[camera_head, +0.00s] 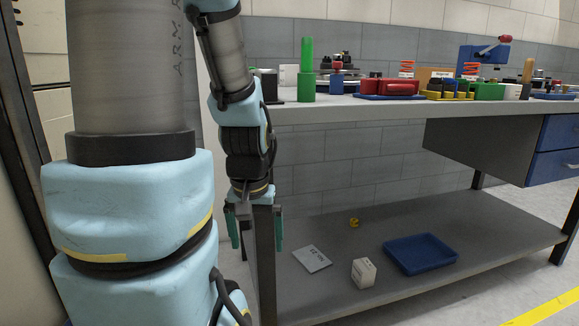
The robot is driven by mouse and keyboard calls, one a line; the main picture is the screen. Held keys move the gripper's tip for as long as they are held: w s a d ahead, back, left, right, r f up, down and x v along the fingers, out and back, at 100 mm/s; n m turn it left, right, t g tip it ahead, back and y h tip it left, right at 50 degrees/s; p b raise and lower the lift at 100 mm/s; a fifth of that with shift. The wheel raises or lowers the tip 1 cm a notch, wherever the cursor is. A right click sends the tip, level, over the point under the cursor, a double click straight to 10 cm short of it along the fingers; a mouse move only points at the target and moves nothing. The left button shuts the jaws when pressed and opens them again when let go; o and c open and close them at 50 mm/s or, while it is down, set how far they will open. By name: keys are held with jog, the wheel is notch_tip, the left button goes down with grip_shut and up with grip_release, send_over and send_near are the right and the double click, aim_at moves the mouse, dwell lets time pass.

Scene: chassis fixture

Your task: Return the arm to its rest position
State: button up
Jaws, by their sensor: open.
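My arm reaches down from the top left, with its large light-blue and grey links filling the left side. My gripper (256,228) hangs down at the near left leg of the workbench. Its two teal fingers are apart, one on each side of the dark table leg in the picture. Nothing shows between the fingers except the leg behind or beside them; I cannot tell how far apart they are in depth.
The workbench (440,113) carries a green cylinder (307,70), a red block (392,87) and several other parts.

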notch_tip(320, 180, up, 31)
jog(key=p, duration=2.9)
